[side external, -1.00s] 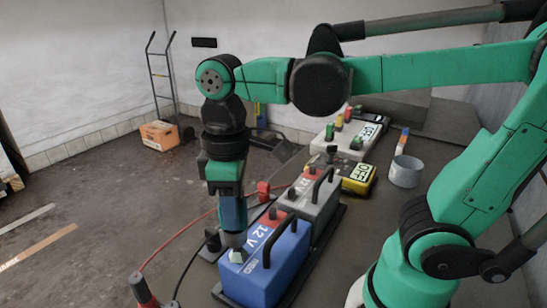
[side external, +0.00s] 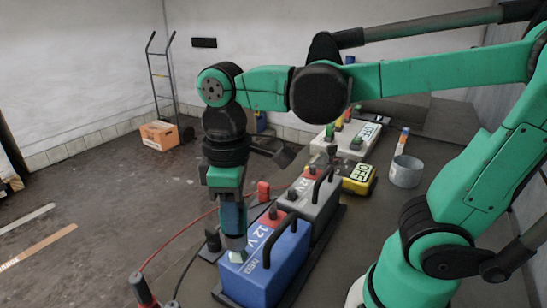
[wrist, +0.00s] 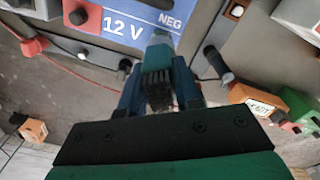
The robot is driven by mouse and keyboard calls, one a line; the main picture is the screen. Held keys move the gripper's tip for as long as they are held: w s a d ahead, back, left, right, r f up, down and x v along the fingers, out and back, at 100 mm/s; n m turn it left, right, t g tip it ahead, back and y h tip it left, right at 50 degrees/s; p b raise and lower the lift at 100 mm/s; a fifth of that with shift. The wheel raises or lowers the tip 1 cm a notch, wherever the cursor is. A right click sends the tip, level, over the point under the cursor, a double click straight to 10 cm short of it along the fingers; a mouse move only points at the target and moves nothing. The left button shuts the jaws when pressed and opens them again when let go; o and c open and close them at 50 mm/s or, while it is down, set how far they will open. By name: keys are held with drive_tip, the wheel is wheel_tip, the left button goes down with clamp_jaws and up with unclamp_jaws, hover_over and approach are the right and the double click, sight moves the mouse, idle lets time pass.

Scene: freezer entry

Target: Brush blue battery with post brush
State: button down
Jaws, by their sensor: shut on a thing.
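The blue battery (side external: 277,262), marked 12 V, stands at the front of the row with a black carrying handle and a red-capped post. A pale, greenish-white patch (side external: 237,257) shows at its near left terminal. My gripper (side external: 232,215) points down over that terminal, shut on the post brush. The post brush (side external: 235,242) is upright, its grey lower end at or just above the pale terminal; contact is hard to tell.
A grey battery (side external: 322,208) stands directly behind. A yellow unit reading OFF (side external: 358,178), a white unit (side external: 335,150) and a grey bucket (side external: 405,172) are farther back. A red clamp (side external: 145,289) and cables lie at front left.

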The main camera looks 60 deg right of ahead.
drive_tip(key=shift+f, duration=1.35)
drive_tip(key=c, duration=0.5)
unclamp_jaws()
drive_tip(key=shift+c, duration=0.2)
drive_tip(key=shift+r, duration=2.8)
drive_tip(key=w+d+f+m+t, duration=0.2)
drive_tip(key=d+f+m+t, duration=0.3)
drive_tip(key=d+m+t, duration=0.1)
drive_tip(key=shift+w+d+t, duration=0.25)
drive_tip(key=shift+w+t, duration=0.05)
drive_tip(key=shift+t, duration=0.3)
